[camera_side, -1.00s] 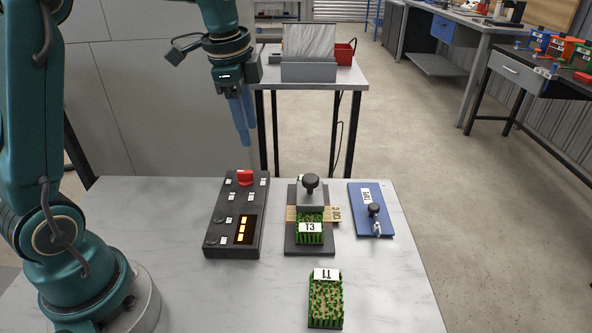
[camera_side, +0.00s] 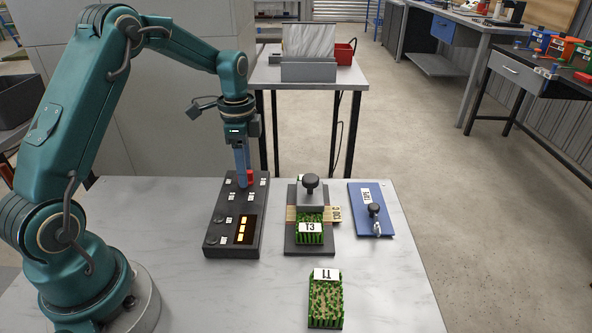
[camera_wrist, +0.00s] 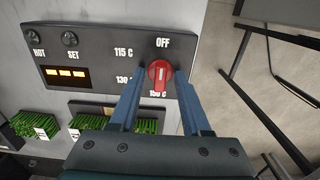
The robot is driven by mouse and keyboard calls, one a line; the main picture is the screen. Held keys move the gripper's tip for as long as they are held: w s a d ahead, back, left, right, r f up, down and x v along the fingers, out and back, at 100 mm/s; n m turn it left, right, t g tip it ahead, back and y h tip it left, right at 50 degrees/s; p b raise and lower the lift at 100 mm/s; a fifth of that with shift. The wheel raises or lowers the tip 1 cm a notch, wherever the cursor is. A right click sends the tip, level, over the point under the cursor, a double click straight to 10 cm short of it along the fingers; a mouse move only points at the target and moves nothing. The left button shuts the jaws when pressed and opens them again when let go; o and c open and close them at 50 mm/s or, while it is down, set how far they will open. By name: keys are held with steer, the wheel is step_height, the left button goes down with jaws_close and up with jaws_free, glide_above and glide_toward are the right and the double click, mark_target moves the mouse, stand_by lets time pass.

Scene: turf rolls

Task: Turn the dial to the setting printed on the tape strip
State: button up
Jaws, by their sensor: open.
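The red dial (camera_wrist: 159,72) sits on the dark control panel (camera_wrist: 100,50), with OFF, 115 C, 130 C and 150 C printed around it. A white line shows on the dial's face. My gripper (camera_wrist: 160,80) is open, one finger on each side of the dial; I cannot tell whether they touch it. In the side view, my gripper (camera_side: 243,184) points down at the panel's far end and partly covers the dial (camera_side: 250,176). A tan tape strip (camera_side: 337,214) sticks out to the right of the press (camera_side: 310,251); its print is too small to read surely.
The panel has an orange-lit display (camera_side: 243,230) and small round buttons. A turf roll marked T3 (camera_side: 309,237) sits in the press, and one marked T1 (camera_side: 325,305) lies in front.

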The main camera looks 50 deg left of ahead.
jaws_close()
